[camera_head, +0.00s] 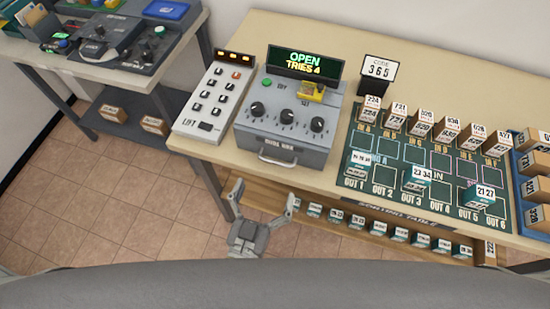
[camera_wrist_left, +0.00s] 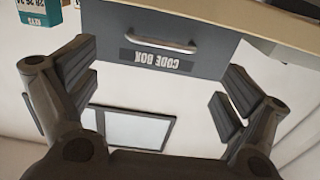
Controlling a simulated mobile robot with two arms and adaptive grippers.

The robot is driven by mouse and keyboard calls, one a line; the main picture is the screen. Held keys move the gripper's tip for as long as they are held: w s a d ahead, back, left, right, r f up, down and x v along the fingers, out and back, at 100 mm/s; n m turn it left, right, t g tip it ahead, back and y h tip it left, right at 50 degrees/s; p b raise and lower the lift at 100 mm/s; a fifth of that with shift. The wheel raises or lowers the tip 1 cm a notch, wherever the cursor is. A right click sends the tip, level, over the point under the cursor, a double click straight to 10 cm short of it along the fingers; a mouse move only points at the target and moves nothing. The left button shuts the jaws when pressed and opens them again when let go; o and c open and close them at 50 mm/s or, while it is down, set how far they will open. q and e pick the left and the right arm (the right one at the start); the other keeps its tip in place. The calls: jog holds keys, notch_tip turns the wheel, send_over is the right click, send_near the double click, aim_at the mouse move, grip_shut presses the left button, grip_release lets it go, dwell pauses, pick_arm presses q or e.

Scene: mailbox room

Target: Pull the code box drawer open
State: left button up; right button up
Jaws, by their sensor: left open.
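The code box (camera_head: 285,131) is a grey box on the table with three dark knobs, a green button and a yellow piece on top. Its display (camera_head: 304,64) reads "OPEN" and "TRIES 4". The drawer (camera_head: 272,152) is at its front, with a metal handle (camera_head: 277,158). In the left wrist view the handle (camera_wrist_left: 161,43) and an upside-down "CODE BOX" label show on the drawer front (camera_wrist_left: 207,52); the drawer looks shut. My left gripper (camera_head: 265,194) is open and empty, in front of and below the drawer, apart from the handle. My right gripper is not in view.
A white LIFT keypad (camera_head: 213,99) stands left of the code box. A lower shelf (camera_head: 262,194) holds more boxes. Floor left of the table is clear.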

aim_at(276, 162)
pick_arm(q)
jog(key=p+x, duration=0.1)
jog(key=x, duration=0.7)
jog(key=shift+w+f, duration=0.1)
jog(key=shift+w, duration=0.25)
jog(key=shift+c, duration=0.2)
